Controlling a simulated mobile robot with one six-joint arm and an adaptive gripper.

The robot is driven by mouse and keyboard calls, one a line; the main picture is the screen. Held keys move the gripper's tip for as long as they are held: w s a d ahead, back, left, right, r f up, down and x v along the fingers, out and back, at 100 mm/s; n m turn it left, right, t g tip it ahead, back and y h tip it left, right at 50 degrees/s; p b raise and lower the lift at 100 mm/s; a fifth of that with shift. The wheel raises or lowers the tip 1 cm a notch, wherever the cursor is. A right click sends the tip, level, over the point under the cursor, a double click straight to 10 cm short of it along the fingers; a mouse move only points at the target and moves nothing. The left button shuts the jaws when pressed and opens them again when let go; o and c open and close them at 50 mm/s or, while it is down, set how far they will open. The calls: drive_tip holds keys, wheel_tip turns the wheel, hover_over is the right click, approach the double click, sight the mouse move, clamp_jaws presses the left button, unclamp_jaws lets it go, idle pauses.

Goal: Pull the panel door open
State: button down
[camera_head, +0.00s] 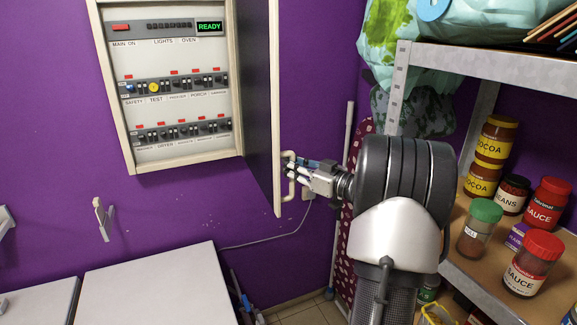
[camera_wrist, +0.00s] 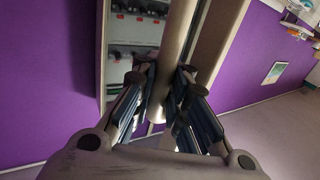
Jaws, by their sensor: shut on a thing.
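The breaker panel (camera_head: 168,87) is on the purple wall at the upper left of the head view, with rows of switches and a green READY display. Its door (camera_head: 262,100) stands swung open to the right, seen almost edge-on. A cream handle (camera_head: 287,180) sticks out near the door's lower free edge. My gripper (camera_head: 291,171) is at the handle and shut on it. In the wrist view the fingers (camera_wrist: 170,100) close on either side of the pale handle bar (camera_wrist: 178,50), and the panel switches (camera_wrist: 137,35) show behind. The fingertips' exact contact is partly hidden.
A shelf (camera_head: 480,62) with jars, cans and a bag stands close to my arm on the right. A white-topped surface (camera_head: 158,290) lies below the panel. A wall hook (camera_head: 102,218) is at left. The wall in front of the panel is clear.

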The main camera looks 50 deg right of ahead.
drive_tip(key=c, duration=2.1)
unclamp_jaws()
drive_tip(key=shift+s+f, duration=0.15)
drive_tip(key=shift+f, duration=0.05)
drive_tip(key=shift+o, duration=1.4)
drive_tip(key=shift+s+a+r, duration=0.1)
drive_tip(key=shift+s+r, duration=0.1)
drive_tip(key=shift+s, duration=0.15)
drive_tip(key=shift+w, duration=0.3)
drive_tip(key=shift+s, duration=0.15)
drive_tip(key=s+d, duration=0.1)
drive_tip(key=s, duration=1)
drive_tip(key=shift+s, duration=0.4)
